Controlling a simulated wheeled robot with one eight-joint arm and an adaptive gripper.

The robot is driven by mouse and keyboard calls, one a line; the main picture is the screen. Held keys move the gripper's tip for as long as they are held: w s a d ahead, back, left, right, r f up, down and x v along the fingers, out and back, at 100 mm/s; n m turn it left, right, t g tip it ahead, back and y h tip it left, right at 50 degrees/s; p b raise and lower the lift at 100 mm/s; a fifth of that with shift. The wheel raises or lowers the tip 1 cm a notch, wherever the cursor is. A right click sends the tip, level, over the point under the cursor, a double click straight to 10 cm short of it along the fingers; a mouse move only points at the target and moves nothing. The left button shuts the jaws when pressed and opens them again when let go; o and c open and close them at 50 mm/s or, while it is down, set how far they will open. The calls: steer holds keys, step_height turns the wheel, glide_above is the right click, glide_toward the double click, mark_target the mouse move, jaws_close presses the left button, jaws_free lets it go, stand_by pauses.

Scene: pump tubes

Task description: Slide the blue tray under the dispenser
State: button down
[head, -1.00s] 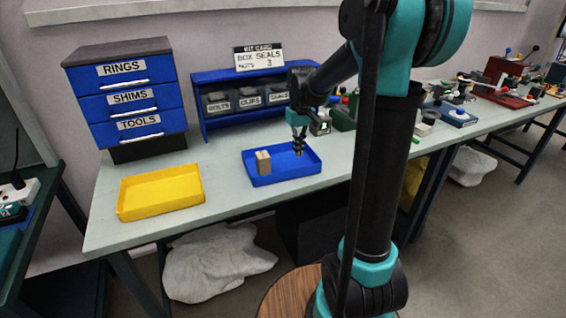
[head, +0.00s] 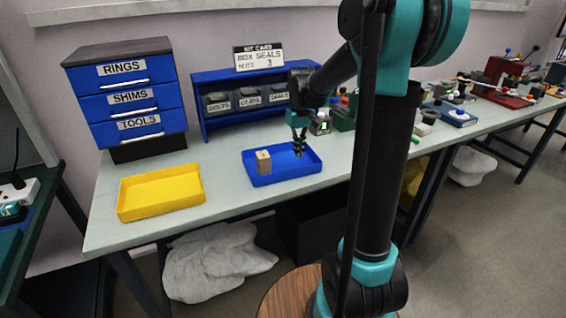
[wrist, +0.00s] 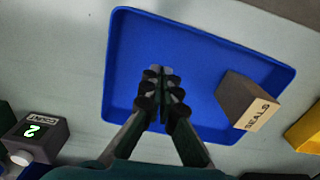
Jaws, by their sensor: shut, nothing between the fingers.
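The blue tray (head: 307,171) lies flat on the pale bench, in front of the blue rack. It also shows in the wrist view (wrist: 205,35). A small brown box (head: 263,162) stands inside the tray at its left in the head view; in the wrist view its label reads SEALS (wrist: 245,98). My gripper (head: 300,152) is over the tray, right of the box. In the wrist view its fingers (wrist: 161,85) are together with nothing between them, pointing down at the tray floor. Whether the tips touch the tray I cannot tell. I cannot pick out the dispenser for sure.
A yellow tray (head: 128,212) lies on the left of the bench. A drawer unit (head: 160,95) stands behind it. The blue rack (head: 195,100) holds several labelled bins. A counter reading 2 (wrist: 35,133) is beside the blue tray. Bench is clear between the trays.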

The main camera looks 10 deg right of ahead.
mark_target(298, 166)
steer(key=shift+f, duration=0.25)
stand_by(0.4)
steer(key=shift+f, duration=0.35)
steer(key=shift+f, duration=0.35)
steer(key=shift+f, duration=0.35)
steer(key=shift+f, duration=0.65)
steer(key=shift+f, duration=0.3)
steer(key=shift+r, duration=0.15)
steer(key=shift+r, duration=0.3)
